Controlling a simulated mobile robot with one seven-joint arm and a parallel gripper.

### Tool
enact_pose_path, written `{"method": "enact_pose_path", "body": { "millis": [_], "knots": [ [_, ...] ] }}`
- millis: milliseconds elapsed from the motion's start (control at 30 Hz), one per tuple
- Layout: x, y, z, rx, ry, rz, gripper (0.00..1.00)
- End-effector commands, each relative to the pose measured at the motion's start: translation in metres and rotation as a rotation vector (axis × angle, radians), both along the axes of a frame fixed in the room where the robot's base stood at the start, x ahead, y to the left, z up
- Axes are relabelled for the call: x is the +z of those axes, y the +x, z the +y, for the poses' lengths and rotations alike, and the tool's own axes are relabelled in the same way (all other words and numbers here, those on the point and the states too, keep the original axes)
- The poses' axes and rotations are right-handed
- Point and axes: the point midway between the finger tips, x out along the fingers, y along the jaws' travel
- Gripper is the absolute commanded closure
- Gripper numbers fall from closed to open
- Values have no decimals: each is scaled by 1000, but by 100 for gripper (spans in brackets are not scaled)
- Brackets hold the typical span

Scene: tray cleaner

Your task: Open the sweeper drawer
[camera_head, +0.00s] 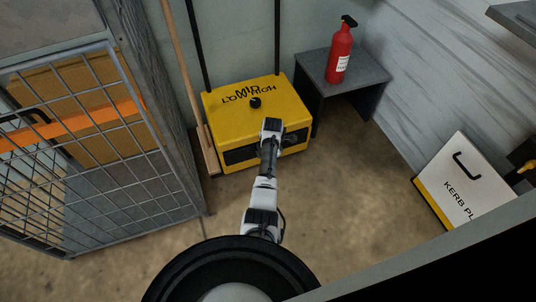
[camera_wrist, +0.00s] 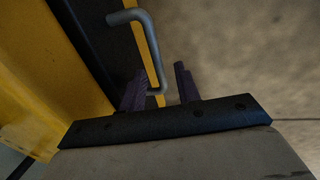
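The yellow sweeper (camera_head: 238,106) stands on the floor against the back wall, with lettering and a black knob on top. Its front has a dark drawer area (camera_head: 240,155), partly hidden by my arm. In the wrist view, a grey bent drawer handle (camera_wrist: 151,50) stands out from the yellow and black front (camera_wrist: 85,45). My gripper (camera_wrist: 159,88) is open at the handle. Its two dark fingers are spread, and the handle's lower end lies between them; I cannot tell whether they touch it. In the head view my gripper (camera_head: 271,142) is in front of the sweeper, fingers indistinct.
A wire cage (camera_head: 95,150) stands on the left, with a wooden-handled broom (camera_head: 186,75) beside the sweeper. A dark table (camera_head: 365,70) bearing a red extinguisher (camera_head: 341,52) is at right. A white sign board (camera_head: 462,185) leans farther right. The floor (camera_head: 350,200) between is clear.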

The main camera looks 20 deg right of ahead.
Motion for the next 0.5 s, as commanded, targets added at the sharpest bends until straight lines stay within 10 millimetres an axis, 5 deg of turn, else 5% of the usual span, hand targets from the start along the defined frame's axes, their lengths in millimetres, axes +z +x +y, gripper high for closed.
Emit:
{"method": "enact_pose_path", "body": {
  "millis": [133, 400, 500],
  "knots": [
    [0, 0, 0, 0, 0, 0, 67],
    [0, 0, 0, 0, 0, 0, 100],
    [0, 0, 0, 0, 0, 0, 100]
  ]
}}
